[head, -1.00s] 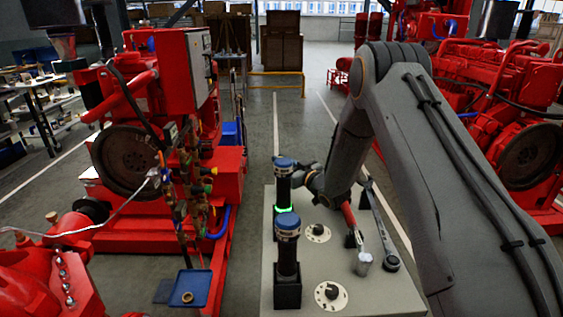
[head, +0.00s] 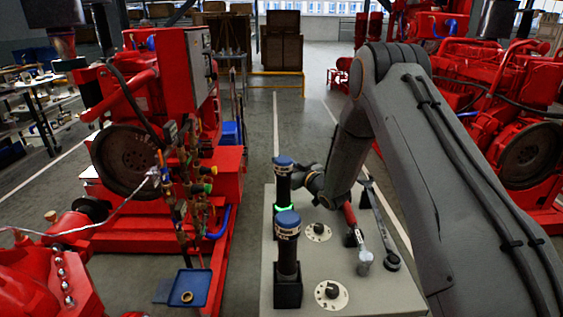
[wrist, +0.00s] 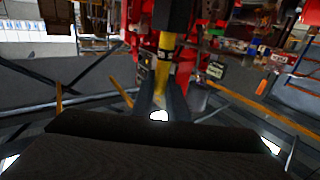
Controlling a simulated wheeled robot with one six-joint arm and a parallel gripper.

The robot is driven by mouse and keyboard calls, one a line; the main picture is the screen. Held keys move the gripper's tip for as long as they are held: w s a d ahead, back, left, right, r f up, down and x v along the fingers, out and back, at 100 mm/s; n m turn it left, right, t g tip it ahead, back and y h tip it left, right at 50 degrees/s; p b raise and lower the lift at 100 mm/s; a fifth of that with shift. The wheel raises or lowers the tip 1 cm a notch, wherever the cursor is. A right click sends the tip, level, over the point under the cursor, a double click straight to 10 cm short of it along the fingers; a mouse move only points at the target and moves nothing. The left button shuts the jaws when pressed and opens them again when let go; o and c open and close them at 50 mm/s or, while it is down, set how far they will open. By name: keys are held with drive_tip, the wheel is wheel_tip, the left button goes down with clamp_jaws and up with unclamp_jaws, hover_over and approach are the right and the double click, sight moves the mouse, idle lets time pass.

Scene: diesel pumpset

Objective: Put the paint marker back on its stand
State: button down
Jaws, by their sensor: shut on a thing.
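My gripper (wrist: 162,98) shows in the wrist view with two dark fingers shut on a yellow stick (wrist: 166,62). The stick has a dark band and a dark upper part, and looks like the paint marker. In the head view my wrist (head: 318,184) is above the grey bench top (head: 330,270), just right of a dark upright cylinder with a blue cap (head: 284,163). The held stick cannot be made out there. I cannot tell for sure which thing is the marker's stand.
A second blue-capped cylinder (head: 287,228) stands nearer on a black base. A green ring glows at the farther one. A red-handled tool (head: 349,214), a wrench (head: 379,228) and two dials lie right of them. A red pumpset (head: 125,235) stands left.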

drive_tip(key=shift+f+b, duration=0.35)
drive_tip(key=shift+f, duration=0.3)
drive_tip(key=c, duration=1.7)
unclamp_jaws()
drive_tip(key=shift+o, duration=0.2)
drive_tip(key=b+v, duration=0.1)
drive_tip(key=v, duration=0.7)
drive_tip(key=shift+w, duration=0.15)
